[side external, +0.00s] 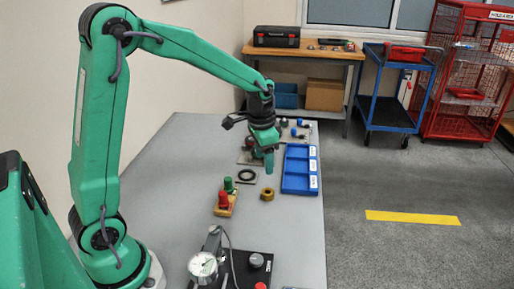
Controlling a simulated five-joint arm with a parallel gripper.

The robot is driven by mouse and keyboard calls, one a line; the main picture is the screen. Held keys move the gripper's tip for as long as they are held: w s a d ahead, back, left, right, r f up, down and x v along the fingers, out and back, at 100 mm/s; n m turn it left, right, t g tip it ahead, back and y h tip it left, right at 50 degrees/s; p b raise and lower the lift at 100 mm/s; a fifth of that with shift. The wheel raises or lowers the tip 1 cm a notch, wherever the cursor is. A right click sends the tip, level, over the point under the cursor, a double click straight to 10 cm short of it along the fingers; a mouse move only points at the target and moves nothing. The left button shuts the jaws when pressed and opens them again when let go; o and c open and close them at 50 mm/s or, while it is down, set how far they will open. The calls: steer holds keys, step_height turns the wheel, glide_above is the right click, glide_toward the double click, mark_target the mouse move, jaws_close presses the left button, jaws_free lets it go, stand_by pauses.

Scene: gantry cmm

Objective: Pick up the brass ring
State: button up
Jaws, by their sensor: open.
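The brass ring (267,194) lies on the grey table, a short, thick, yellowish ring seen from above at an angle. My green gripper (267,170) points down over the table, behind the brass ring in this view and apart from it. Its jaws are open, and I see nothing held between them. The fingers are small here, so their exact height above the table is hard to tell.
A blue divided tray (284,183) stands to the right. A flat black ring (247,175) lies left of my gripper. A wooden block (233,204) holds red and green pieces. A dial gauge (203,265) stands at the front. The table's left side is clear.

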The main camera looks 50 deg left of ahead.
steer(key=g, duration=0.1)
glide_toward(268, 194)
steer(key=shift+w+a+f+m, duration=0.4)
steer(key=shift+w+a, duration=0.05)
steer(key=shift+a, duration=0.05)
steer(key=shift+f, duration=0.1)
steer(key=shift+f, duration=1.2)
steer(key=shift+f, duration=0.1)
steer(key=shift+s+a+f, duration=0.1)
steer(key=shift+s+f, duration=0.05)
steer(key=shift+f, duration=2.35)
steer(key=shift+c, duration=0.5)
steer(key=c, duration=1.1)
